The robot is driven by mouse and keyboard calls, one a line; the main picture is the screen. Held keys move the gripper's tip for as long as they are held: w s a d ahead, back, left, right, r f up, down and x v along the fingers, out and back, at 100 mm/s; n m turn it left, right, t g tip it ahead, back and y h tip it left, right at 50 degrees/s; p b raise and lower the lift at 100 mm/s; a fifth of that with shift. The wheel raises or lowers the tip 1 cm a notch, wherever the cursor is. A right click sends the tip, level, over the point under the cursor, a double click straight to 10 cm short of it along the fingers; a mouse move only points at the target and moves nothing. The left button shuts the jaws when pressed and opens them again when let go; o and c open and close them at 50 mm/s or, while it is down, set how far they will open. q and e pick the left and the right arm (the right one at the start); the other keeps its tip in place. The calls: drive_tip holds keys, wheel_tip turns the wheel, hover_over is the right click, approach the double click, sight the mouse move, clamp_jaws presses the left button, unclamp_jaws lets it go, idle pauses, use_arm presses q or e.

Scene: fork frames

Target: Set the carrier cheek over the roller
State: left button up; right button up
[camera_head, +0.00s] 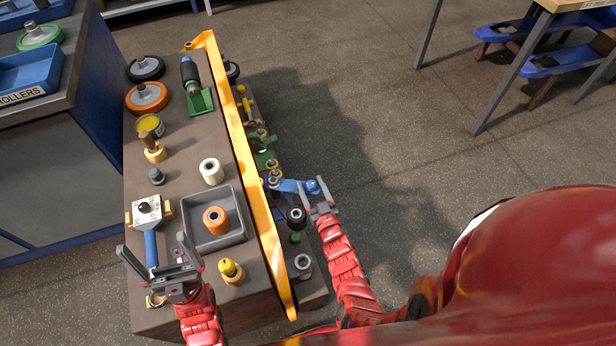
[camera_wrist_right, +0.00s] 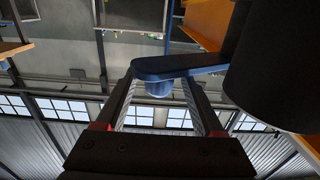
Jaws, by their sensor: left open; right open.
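A blue flat piece, which looks like the carrier cheek (camera_head: 289,185), is beside the yellow rail, at my right gripper (camera_head: 312,187). In the right wrist view the blue piece (camera_wrist_right: 190,65) reaches between the open fingers, its round boss (camera_wrist_right: 159,88) hanging between them; I cannot tell whether they touch. A black roller (camera_head: 296,214) stands just below the piece in the head view; a large dark cylinder (camera_wrist_right: 280,70) fills the right of the wrist view. My left gripper (camera_head: 152,246) is open, its fingers either side of the blue handle (camera_head: 151,250) of a white-topped tool.
The bench (camera_head: 190,135) holds a grey tray (camera_head: 238,236) with an orange roller (camera_head: 215,219), a white roller (camera_head: 211,171) and several wheels. A yellow rail (camera_head: 238,122) runs along its edge. Open floor lies to the right.

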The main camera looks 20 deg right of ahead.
drive_tip(key=s, duration=1.3)
drive_tip(key=shift+s+d, duration=0.3)
drive_tip(key=shift+s, duration=0.1)
